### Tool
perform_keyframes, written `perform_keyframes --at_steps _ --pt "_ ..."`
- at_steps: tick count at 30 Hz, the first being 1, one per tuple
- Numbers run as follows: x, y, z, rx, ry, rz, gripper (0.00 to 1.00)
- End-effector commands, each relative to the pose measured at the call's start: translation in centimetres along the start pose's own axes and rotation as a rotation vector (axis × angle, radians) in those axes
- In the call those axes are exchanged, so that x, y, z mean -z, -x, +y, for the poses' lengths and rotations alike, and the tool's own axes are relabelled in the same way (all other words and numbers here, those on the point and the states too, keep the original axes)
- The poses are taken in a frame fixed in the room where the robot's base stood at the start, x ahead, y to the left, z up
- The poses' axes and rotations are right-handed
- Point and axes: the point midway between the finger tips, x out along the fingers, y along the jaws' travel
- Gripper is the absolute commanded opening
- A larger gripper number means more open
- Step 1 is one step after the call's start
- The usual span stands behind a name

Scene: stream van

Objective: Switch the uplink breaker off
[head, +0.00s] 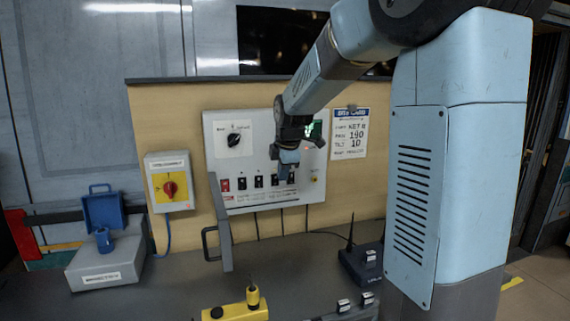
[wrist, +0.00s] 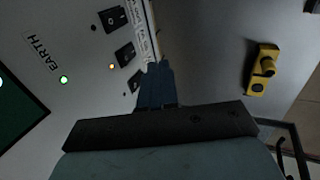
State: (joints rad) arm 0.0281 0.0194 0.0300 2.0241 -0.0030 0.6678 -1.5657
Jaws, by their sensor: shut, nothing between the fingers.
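A white panel (head: 265,140) on the wooden board carries a row of breakers, one red (head: 225,185) and several black (head: 259,182). Their labels are too small to read, so I cannot tell which is the uplink breaker. My gripper (head: 288,172) is shut and empty, pointing down in front of the right end of the row and hiding part of it. In the wrist view my closed fingers (wrist: 155,85) lie close to the panel's lower edge. Black rocker switches (wrist: 124,53) show there beside them; whether the fingers touch one I cannot tell.
A hinged grey cover (head: 220,222) with a handle stands out left of the breakers.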

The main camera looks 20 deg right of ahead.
Motion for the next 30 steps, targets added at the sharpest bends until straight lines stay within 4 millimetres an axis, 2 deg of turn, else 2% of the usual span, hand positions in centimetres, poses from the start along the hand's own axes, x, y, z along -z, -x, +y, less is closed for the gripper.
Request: perform_keyframes --at_steps 1,7,9,16,30 --pt "0.0 -1.0 -0.1 0.004 0.0 0.0 0.0" --pt "0.1 -4.4 -0.1 0.002 0.001 0.001 0.0" --pt "0.1 -4.5 1.3 -0.001 0.001 0.001 0.0" --pt "0.1 -5.1 3.4 -0.001 0.0 0.0 0.0" --pt "0.1 -5.2 3.9 0.0 0.001 0.0 0.0"
